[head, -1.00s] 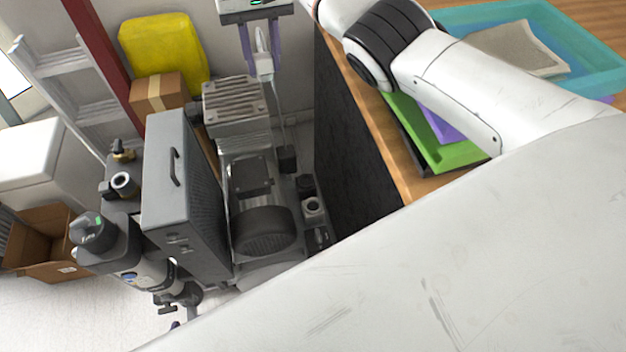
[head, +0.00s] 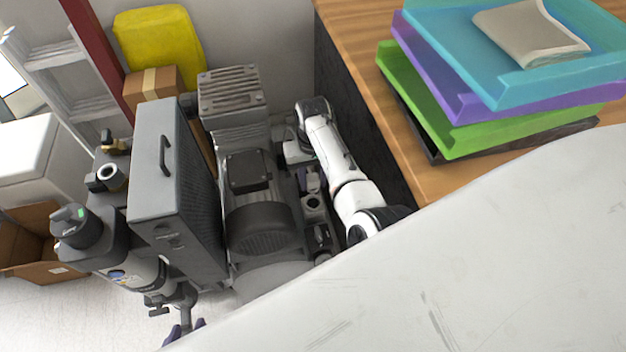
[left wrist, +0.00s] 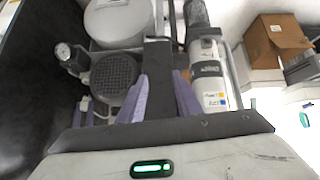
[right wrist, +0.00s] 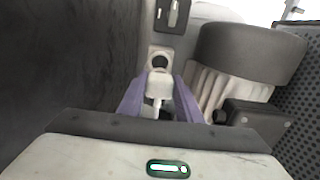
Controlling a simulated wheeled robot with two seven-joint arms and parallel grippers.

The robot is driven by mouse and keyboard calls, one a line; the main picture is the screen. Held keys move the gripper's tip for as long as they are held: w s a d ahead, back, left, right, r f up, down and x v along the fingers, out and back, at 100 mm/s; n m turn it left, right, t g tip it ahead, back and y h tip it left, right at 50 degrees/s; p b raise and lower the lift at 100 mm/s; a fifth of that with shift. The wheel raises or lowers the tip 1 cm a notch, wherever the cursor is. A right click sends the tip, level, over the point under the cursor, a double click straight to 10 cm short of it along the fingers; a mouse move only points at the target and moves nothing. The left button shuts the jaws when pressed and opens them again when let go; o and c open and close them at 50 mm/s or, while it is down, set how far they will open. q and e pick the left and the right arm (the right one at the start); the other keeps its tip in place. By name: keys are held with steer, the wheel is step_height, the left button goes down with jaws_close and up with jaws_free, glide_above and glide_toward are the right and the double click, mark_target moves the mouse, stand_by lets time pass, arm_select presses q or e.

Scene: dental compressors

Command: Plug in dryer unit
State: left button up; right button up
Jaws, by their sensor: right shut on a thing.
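The white plug (right wrist: 159,88) is between the purple fingers of my right gripper (right wrist: 158,105), which is shut on it. Just beyond the plug is a socket with a round dark opening (right wrist: 160,61); the plug overlaps its near edge, and I cannot tell whether they touch. In the head view my right gripper (head: 311,180) is low between compressor and desk, near a round socket (head: 313,203). The dryer unit seems to be the grey box with a handle (head: 160,180). My left gripper (head: 186,332) is open and empty; its fingers are apart in the left wrist view (left wrist: 161,100).
The compressor motor (head: 262,225) stands left of my right arm. The desk's dark side (head: 350,95) closes the gap on the right. Stacked trays (head: 480,130) lie on the desk. A ladder (head: 60,70), cardboard box (head: 40,240) and yellow container (head: 160,45) are at the left.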

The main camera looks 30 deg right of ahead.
mark_target(313, 191)
steer(key=shift+s+f+b, duration=0.1)
steer(key=shift+f+b, duration=0.7)
steer(key=shift+f, duration=0.1)
step_height(313, 191, down, 3)
steer(key=b, duration=0.3)
steer(key=shift+r, duration=0.2)
steer(key=shift+f+b, duration=0.6)
steer(key=shift+b, duration=0.15)
steer(key=shift+r, duration=0.1)
steer(key=shift+s+p, duration=0.2)
steer(key=shift+p, duration=0.4)
steer(key=shift+f, duration=0.2)
steer(key=shift+f+b, duration=0.7)
steer(key=shift+f, duration=0.2)
steer(key=o, duration=1.1)
